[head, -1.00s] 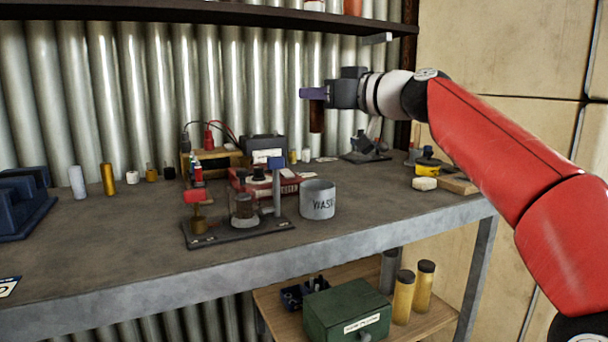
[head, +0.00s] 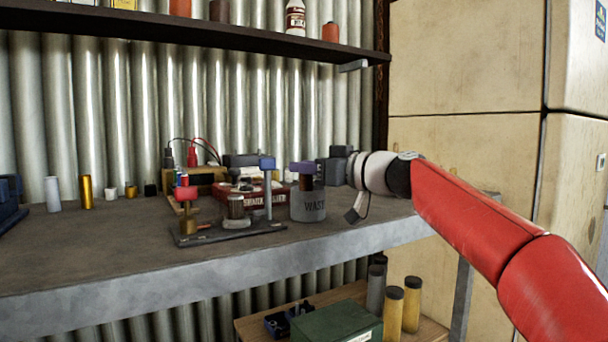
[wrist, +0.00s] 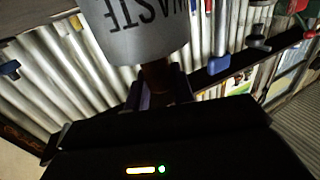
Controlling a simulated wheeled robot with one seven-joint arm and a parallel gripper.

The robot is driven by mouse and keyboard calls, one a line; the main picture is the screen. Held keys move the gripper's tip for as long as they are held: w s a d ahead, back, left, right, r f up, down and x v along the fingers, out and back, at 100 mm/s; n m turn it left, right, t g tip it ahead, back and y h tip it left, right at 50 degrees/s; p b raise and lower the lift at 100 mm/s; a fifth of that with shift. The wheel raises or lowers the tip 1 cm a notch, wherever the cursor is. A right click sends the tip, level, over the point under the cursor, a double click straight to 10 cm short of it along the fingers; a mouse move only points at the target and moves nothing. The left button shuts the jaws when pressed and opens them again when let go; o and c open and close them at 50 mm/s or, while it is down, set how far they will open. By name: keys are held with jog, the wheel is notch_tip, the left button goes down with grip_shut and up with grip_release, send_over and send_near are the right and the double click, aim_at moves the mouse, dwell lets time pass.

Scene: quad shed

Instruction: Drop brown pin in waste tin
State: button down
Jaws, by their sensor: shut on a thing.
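The waste tin (head: 308,213) is a grey cylinder with dark lettering, upright on the bench. It shows upside down at the top of the wrist view (wrist: 135,35). My gripper (head: 303,168), with purple fingers, is shut on the brown pin (head: 306,183) just above the tin. The pin hangs upright, and its lower part is hidden at the tin's rim, so it seems to reach into the mouth. The wrist view shows the pin (wrist: 157,76) between the fingers, its far end hidden by the tin.
A dark stand (head: 187,206) with a red-topped post, a jar (head: 236,210) and a blue-topped post (head: 267,185) is close left of the tin. A red box (head: 225,194) lies behind. A shelf (head: 200,37) runs above. The bench's front left is clear.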

jog(key=shift+r, duration=0.1)
jog(key=shift+f+b, duration=0.35)
jog(key=shift+b, duration=0.15)
jog(key=shift+f+b, duration=0.25)
jog(key=shift+b, duration=0.15)
jog(key=c, duration=1.2)
grip_release()
jog(key=shift+d, duration=0.1)
